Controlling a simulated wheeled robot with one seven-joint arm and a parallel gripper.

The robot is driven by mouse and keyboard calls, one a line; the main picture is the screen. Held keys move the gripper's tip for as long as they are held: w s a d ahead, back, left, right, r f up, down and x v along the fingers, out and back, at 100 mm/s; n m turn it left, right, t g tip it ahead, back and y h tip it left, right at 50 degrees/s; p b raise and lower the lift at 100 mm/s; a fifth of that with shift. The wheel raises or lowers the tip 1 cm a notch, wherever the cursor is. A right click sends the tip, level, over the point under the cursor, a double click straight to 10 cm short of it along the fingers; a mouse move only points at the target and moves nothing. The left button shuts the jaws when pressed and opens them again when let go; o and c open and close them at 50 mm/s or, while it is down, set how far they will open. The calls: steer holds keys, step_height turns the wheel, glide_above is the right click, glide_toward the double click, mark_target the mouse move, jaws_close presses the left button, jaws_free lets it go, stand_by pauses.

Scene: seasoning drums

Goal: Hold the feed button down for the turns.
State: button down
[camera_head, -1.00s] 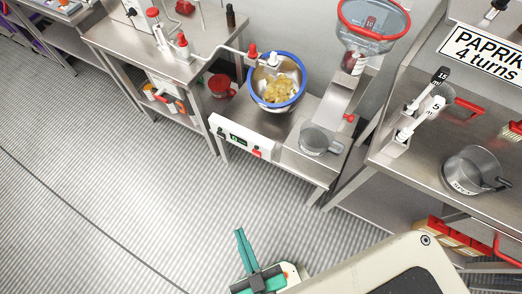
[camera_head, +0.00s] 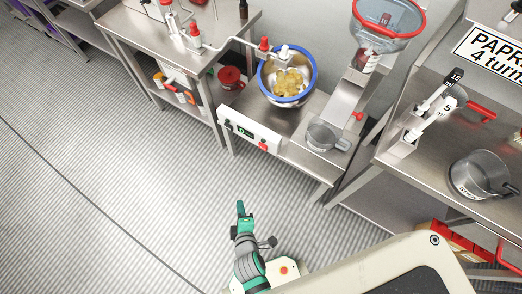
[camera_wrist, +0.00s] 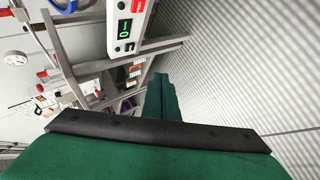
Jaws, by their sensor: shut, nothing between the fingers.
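The white control panel (camera_head: 249,130) is on the front of the drum stand, with a small green-lit display (camera_head: 244,132) and a red button (camera_head: 263,145) near its right end. In the wrist view the panel (camera_wrist: 125,30) is at the top, with its display (camera_wrist: 124,28) and red button (camera_wrist: 138,6). I cannot read which button is marked feed. My gripper (camera_head: 240,207) is shut and empty, in front of the stand and apart from the panel. Its teal fingers (camera_wrist: 161,85) show in the wrist view. The drum with a blue rim (camera_head: 288,78) holds yellowish pieces.
A clear hopper (camera_head: 386,22) stands above a metal chute. A right-hand bench (camera_head: 420,165) carries a metal pot (camera_head: 480,175) and dispensers below a PAPRIKA sign (camera_head: 495,50). The floor before the stand is clear.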

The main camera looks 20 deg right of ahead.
steer(key=w+d+f+n+g+h, duration=0.2)
steer(key=w+d+n+h, duration=0.1)
steer(key=w+n, duration=0.3)
steer(key=w+d+f+n+g+h, duration=0.2)
steer(key=w+n, duration=0.4)
steer(key=w, duration=0.5)
steer(key=d+g, duration=0.1)
steer(key=d, duration=0.1)
steer(key=shift+d+h, duration=0.35)
steer(key=shift+h, duration=0.05)
glide_toward(264, 148)
step_height(264, 148, down, 3)
steer(key=shift+w+d+f, duration=0.1)
steer(key=shift+w+d, duration=0.3)
steer(key=shift+d, duration=0.2)
steer(key=shift+w+d+f, duration=0.15)
steer(key=shift+w+d, duration=0.2)
steer(key=shift+d, duration=0.25)
steer(key=shift+w+d, duration=0.3)
